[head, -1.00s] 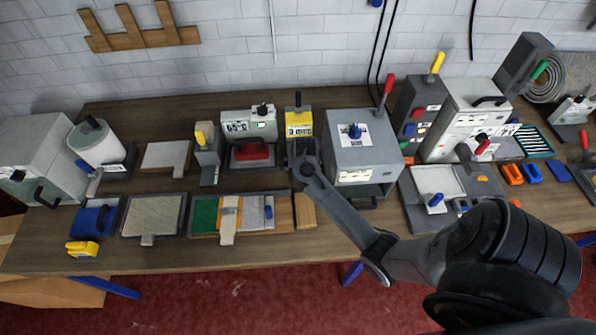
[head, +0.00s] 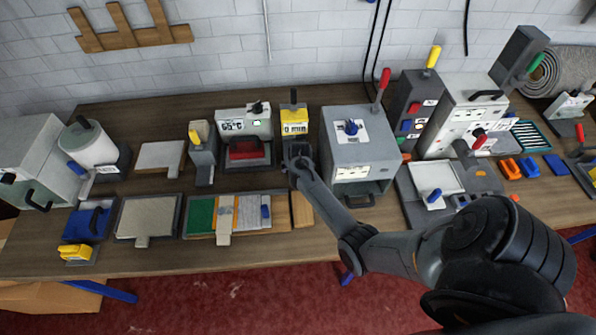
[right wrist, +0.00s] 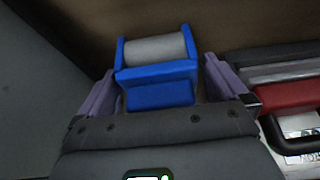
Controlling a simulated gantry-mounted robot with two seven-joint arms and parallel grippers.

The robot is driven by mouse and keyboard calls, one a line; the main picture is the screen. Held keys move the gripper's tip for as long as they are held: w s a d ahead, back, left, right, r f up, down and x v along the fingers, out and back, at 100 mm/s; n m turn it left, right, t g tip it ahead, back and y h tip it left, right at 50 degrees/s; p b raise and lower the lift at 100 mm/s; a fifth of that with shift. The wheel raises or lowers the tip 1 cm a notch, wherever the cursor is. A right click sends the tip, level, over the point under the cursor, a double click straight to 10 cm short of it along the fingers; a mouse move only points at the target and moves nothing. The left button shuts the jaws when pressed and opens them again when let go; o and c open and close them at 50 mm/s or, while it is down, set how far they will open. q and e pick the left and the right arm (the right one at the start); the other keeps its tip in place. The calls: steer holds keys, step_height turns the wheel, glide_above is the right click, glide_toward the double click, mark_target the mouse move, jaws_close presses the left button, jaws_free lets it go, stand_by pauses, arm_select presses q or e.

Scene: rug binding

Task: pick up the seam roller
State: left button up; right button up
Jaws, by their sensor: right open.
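The seam roller (right wrist: 157,68), a grey cylinder in a blue frame, shows in the right wrist view. It lies between the two purple fingers of my right gripper (right wrist: 172,92), which is open with a finger on each side. Whether the fingers touch the frame is hard to tell. In the head view my right gripper (head: 298,158) is low at the back of the bench, in front of the yellow 0 mm gauge block (head: 294,123). The roller is hidden there behind the gripper and arm. My left gripper is not in view.
A large grey box (head: 352,140) stands close to the right of the gripper. A press with a red block (head: 247,149) stands close on the left. A tray with green and grey pieces (head: 201,214) and a wooden block (head: 301,211) lie in front.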

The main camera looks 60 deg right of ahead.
steer(key=shift+d+f, duration=0.1)
steer(key=shift+f, duration=0.25)
steer(key=c, duration=1.1)
steer(key=shift+c, duration=0.2)
steer(key=shift+r, duration=0.1)
step_height(320, 180, up, 10)
steer(key=shift+f+p, duration=0.1)
steer(key=shift+p, duration=0.3)
